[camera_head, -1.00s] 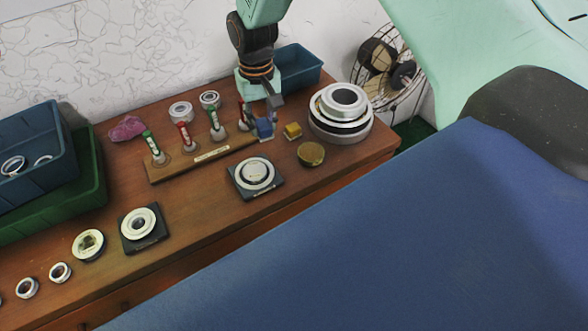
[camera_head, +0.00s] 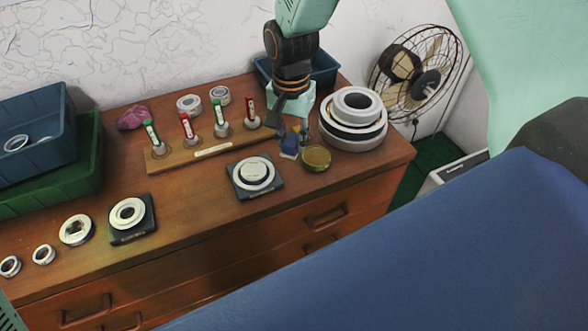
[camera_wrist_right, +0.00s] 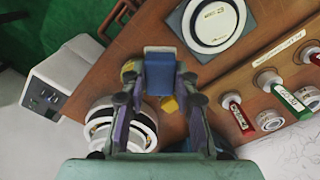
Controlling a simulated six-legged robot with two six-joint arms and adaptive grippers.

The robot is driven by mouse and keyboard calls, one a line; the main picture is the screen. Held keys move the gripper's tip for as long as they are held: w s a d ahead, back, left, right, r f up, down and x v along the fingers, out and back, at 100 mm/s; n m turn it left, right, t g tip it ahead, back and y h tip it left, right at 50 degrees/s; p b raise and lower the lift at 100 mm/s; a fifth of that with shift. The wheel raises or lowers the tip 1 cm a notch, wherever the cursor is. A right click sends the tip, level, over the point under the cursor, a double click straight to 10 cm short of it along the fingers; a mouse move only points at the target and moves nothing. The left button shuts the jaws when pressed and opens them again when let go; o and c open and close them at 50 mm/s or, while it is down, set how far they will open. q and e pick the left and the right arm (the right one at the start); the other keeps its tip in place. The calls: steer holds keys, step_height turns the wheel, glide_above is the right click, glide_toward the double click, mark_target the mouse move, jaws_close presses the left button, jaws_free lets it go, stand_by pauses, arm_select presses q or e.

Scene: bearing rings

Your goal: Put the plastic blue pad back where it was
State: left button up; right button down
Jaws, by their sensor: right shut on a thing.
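The blue plastic pad (camera_head: 289,147) is a small blue block at the right part of the wooden table, just left of the round brass tin (camera_head: 316,157). My right gripper (camera_head: 291,133) is shut on it from above. In the right wrist view the pad (camera_wrist_right: 160,72) sits between the two fingers, its flat face toward the camera. I cannot tell whether its underside touches the table. My left gripper is not in view.
Stacked large rings (camera_head: 353,120) stand close to the right. A dark square base with a ring (camera_head: 254,175) lies to the left. Behind it is a wooden rack (camera_head: 212,149) with red and green tubes. A blue bin (camera_head: 324,68) stands behind. The table front is mostly clear.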

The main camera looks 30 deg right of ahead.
steer(key=f, duration=0.5)
steer(key=shift+w+d+f, duration=0.25)
steer(key=shift+w, duration=0.1)
steer(key=shift+s+a+f+b, duration=0.15)
steer(key=shift+s+f+b, duration=0.05)
steer(key=shift+f, duration=0.4)
steer(key=shift+s+a+f+b, duration=0.1)
steer(key=shift+s+f+b, duration=0.1)
steer(key=shift+f, duration=0.75)
steer(key=shift+s, duration=0.1)
